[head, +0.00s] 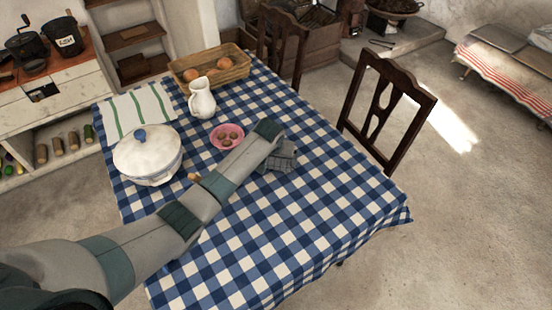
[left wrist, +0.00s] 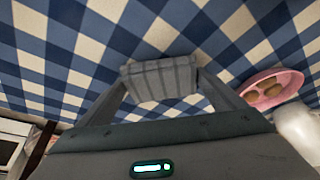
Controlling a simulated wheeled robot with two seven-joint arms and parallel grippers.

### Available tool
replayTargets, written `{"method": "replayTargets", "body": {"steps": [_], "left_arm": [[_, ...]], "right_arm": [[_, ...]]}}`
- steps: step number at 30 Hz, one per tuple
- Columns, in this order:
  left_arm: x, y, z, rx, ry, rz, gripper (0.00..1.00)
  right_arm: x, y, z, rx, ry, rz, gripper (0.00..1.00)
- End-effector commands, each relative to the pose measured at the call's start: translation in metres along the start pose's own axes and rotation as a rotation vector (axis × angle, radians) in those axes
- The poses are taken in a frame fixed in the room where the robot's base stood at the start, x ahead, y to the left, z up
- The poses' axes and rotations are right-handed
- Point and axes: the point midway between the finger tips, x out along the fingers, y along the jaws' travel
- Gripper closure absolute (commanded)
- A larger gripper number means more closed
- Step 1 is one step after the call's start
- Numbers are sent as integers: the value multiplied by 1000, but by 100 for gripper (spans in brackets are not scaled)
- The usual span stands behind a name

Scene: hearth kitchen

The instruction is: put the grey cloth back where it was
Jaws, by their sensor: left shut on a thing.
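The grey cloth (left wrist: 160,80) is a folded, ribbed bundle between the two fingertips of my left gripper (left wrist: 163,84) in the left wrist view. In the head view the cloth (head: 284,158) shows as a small grey patch beyond the end of my left arm, over the right half of the checked tablecloth (head: 325,205). My left gripper (head: 279,152) is shut on it, partly hidden by my wrist. I cannot tell whether the cloth touches the table. My right gripper is in neither view.
A pink bowl (head: 227,136) of small brown things is left of the cloth. A lidded tureen (head: 148,155), white jug (head: 201,99), basket (head: 210,67) and green-striped towel (head: 137,110) stand farther left and back. A chair (head: 385,110) is at the right edge. The table's front right is clear.

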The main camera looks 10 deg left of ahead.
Motion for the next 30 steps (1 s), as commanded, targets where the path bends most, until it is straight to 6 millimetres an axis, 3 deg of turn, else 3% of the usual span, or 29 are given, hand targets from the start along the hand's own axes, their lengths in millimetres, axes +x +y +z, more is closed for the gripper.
{"method": "replayTargets", "body": {"steps": [7,8,9,22,30], "left_arm": [[4,0,2,0,0,0,32],[4,0,2,0,0,0,6],[4,0,1,0,1,0,0],[-2,0,0,0,1,1,0],[-28,0,0,0,2,1,0]], "right_arm": [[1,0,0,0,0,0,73],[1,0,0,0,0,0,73],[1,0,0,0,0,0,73],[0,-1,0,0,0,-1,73],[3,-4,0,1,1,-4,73]]}}
